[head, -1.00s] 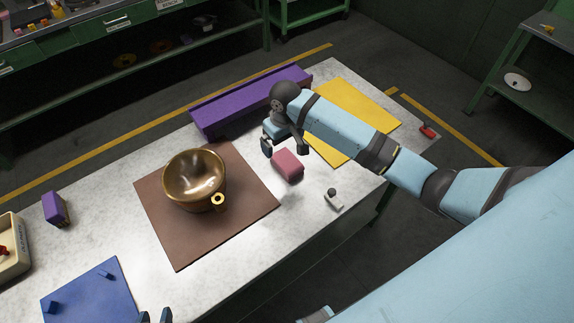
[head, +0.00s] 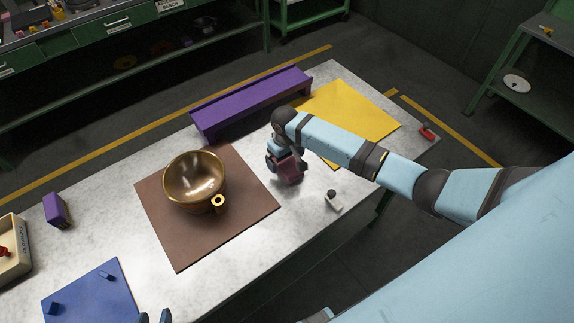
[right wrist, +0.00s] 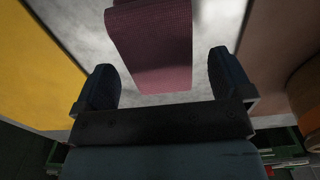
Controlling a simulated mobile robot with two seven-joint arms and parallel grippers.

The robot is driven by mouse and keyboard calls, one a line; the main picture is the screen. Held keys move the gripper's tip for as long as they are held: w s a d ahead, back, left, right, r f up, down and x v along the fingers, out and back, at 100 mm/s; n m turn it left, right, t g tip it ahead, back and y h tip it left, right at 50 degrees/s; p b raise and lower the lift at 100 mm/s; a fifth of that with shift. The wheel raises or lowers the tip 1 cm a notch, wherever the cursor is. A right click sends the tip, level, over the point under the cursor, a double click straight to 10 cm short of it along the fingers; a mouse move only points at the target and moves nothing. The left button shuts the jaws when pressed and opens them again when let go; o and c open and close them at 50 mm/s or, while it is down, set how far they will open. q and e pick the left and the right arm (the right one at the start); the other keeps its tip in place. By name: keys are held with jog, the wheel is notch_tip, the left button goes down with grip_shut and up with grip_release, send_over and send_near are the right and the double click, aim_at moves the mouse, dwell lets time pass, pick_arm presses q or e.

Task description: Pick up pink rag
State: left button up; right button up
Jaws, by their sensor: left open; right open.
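The pink rag (head: 289,171) is a folded block on the marble table, to the right of the brown mat. My right gripper (head: 285,162) is directly over it, pointing down and partly covering it in the head view. In the right wrist view, the rag (right wrist: 153,45) shows beyond and between the two dark fingers of the open right gripper (right wrist: 163,82). Its near end lies between the fingertips, with a gap on each side. My left gripper (head: 154,317) is open at the bottom edge of the head view, mostly cut off.
A brass pot (head: 195,181) stands on the brown mat (head: 180,245). A purple bench-like block (head: 250,103) and a yellow mat (head: 350,112) lie behind the right gripper. A small white item with a dark knob (head: 333,201) sits near the front edge. A blue mat (head: 90,295) lies at left.

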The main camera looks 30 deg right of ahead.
aim_at(286, 161)
jog(key=shift+f, duration=1.25)
jog(key=c, duration=1.1)
jog(key=shift+r, duration=0.1)
notch_tip(286, 161, up, 20)
jog(key=shift+f+b, duration=0.1)
jog(key=shift+b, duration=0.2)
